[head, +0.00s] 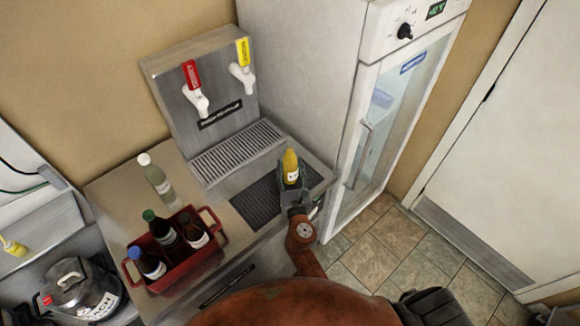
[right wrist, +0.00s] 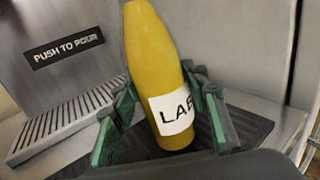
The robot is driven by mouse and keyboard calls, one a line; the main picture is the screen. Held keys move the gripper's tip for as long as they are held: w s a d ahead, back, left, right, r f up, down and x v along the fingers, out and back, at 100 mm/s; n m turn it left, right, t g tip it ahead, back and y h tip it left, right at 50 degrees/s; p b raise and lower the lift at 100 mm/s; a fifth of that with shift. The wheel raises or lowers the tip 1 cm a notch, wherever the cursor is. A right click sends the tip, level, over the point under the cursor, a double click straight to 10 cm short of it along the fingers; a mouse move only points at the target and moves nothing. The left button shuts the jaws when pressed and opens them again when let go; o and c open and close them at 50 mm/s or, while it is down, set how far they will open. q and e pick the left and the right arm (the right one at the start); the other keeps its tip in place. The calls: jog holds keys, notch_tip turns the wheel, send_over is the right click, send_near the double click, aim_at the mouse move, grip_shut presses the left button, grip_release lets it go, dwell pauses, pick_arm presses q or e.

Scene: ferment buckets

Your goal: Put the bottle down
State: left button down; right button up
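A yellow bottle (head: 291,168) with a white label stands on the dark mat (head: 254,200) at the front right of the counter. It also shows large in the right wrist view (right wrist: 158,65), where it looks slightly tilted against the frame. My right gripper (head: 293,184) is around the bottle's lower part. In the right wrist view, its green-padded fingers (right wrist: 165,125) are spread on either side of the bottle, with a gap visible at the left finger. The bottle's base appears to be on the mat. My left gripper is not in view.
A two-tap dispenser (head: 207,95) with a drip grate (head: 237,150) stands behind the mat. A red crate (head: 180,267) holds several dark bottles at the left. A pale bottle (head: 156,178) stands behind it. A glass-door fridge (head: 385,125) is close on the right.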

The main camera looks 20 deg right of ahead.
jog(key=o, duration=0.4)
jog(key=shift+o, duration=0.2)
jog(key=shift+r, duration=0.25)
jog(key=v, duration=1.2)
jog(key=shift+f+b, duration=0.1)
jog(key=shift+b, duration=0.2)
